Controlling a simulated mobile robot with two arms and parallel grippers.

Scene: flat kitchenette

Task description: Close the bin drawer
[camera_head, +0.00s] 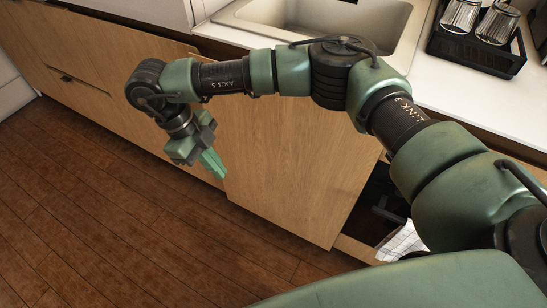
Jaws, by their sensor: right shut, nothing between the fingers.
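A wide light-wood front panel (290,165) stands below the counter in the middle of the head view; I take it for the bin drawer front. My right gripper (214,165) is shut and empty, pointing down by the panel's left edge. I cannot tell whether the fingers touch the wood. My left gripper is not in view.
A sink (320,18) is set in the white counter. A black rack (478,48) with glasses stands at the right. The wooden floor (110,210) is clear.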

